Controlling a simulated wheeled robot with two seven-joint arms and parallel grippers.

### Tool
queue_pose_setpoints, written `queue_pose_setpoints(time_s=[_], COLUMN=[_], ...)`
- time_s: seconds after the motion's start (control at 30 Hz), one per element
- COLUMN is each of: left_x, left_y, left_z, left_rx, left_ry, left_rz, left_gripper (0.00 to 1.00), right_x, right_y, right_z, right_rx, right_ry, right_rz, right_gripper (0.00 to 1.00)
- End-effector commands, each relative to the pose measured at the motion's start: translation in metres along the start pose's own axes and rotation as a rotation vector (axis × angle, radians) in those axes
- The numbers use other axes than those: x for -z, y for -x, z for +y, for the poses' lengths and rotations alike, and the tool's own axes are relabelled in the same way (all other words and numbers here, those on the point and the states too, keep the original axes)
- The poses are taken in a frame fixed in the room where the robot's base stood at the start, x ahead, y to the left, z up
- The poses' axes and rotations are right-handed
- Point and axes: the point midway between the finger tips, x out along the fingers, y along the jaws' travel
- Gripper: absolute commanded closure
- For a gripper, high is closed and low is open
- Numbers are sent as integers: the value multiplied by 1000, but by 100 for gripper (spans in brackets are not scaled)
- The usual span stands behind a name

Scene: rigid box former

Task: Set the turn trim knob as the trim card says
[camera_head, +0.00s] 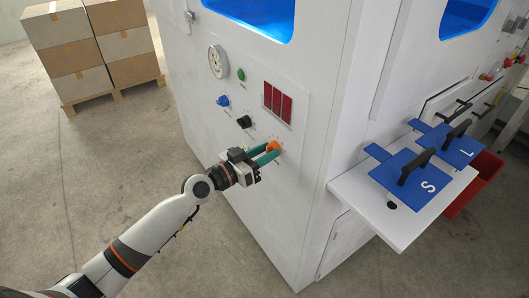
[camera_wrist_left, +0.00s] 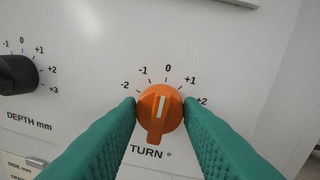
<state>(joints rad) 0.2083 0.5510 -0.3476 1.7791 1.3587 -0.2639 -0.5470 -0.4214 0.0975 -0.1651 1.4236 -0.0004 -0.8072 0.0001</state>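The orange turn knob (camera_wrist_left: 160,110), above the label "TURN °", sits on the white machine panel. Its white line points up, at about the 0 mark of a scale from -2 to +2. My left gripper (camera_wrist_left: 160,103) has its two green fingers on either side of the knob, and they appear to touch it. In the head view the left gripper (camera_head: 268,153) reaches the orange knob (camera_head: 274,146) from the left. A small card (camera_wrist_left: 35,162) at the lower left of the wrist view reads "SIDE mm"; its values are cut off. My right gripper is out of view.
The black depth knob (camera_wrist_left: 17,75) is left of the turn knob. A blue knob (camera_head: 223,100), green button (camera_head: 241,74), gauge (camera_head: 217,62) and red displays (camera_head: 278,102) are on the panel. A white shelf (camera_head: 400,225) with blue plates juts out at the right.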

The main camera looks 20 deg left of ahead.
Motion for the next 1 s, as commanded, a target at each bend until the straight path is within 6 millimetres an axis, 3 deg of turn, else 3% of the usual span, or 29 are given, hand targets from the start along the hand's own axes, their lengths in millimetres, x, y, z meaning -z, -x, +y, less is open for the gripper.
queue_pose_setpoints(time_s=[0.37, 1.0], left_x=[-1, -1], left_y=[0, 0], left_z=[0, 1], left_rx=[-2, -8], left_ry=[73, 505], left_rz=[5, 35], left_gripper=[90, 90], right_x=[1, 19], right_y=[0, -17], right_z=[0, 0], right_rx=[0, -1], right_ry=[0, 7], right_rz=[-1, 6], right_gripper=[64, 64])
